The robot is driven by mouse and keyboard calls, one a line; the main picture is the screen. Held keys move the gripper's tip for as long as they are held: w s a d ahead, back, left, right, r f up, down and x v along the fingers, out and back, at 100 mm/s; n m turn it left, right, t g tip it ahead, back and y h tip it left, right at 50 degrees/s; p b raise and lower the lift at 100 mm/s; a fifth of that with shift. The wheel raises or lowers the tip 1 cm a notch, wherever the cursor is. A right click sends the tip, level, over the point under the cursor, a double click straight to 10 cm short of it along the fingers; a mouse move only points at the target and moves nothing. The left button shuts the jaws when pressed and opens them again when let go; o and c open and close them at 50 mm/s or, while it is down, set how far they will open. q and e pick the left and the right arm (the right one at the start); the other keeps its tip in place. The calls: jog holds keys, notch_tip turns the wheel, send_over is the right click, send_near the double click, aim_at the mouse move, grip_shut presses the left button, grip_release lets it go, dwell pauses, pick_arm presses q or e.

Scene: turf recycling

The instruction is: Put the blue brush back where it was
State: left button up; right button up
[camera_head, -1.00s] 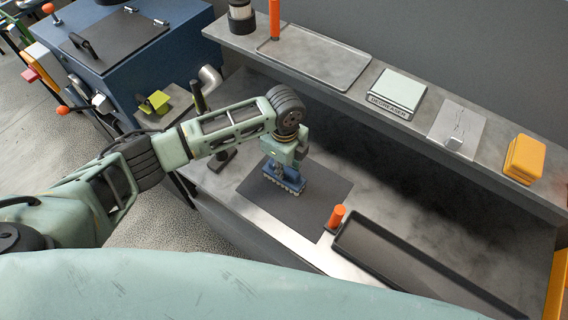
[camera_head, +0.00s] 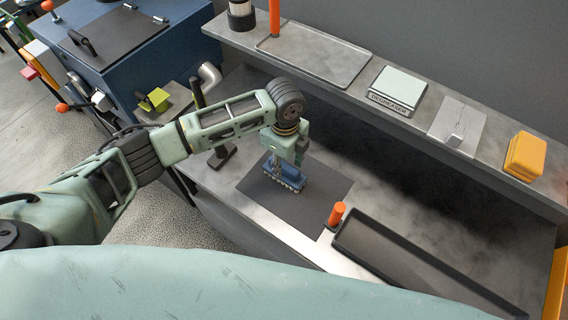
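The blue brush (camera_head: 289,179), with bristles along its lower edge, is at the dark mat (camera_head: 318,204) on the workbench. My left gripper (camera_head: 277,169) comes down on it from above, with its fingers at the brush's top. The fingers are small and partly hidden, so I cannot tell whether they are shut on it. I cannot tell whether the brush rests on the mat or is just above it. My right gripper is not in view.
A long black tray (camera_head: 400,262) and an orange cylinder (camera_head: 337,213) are right of the mat. The shelf behind holds a metal tray (camera_head: 322,58), a degreaser box (camera_head: 397,88), a metal plate (camera_head: 457,123) and a yellow box (camera_head: 524,156).

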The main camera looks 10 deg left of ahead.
aim_at(284, 164)
pick_arm(q)
notch_tip(284, 164, up, 11)
jog(key=b, duration=0.2)
jog(key=shift+f, duration=0.1)
dwell(0.4)
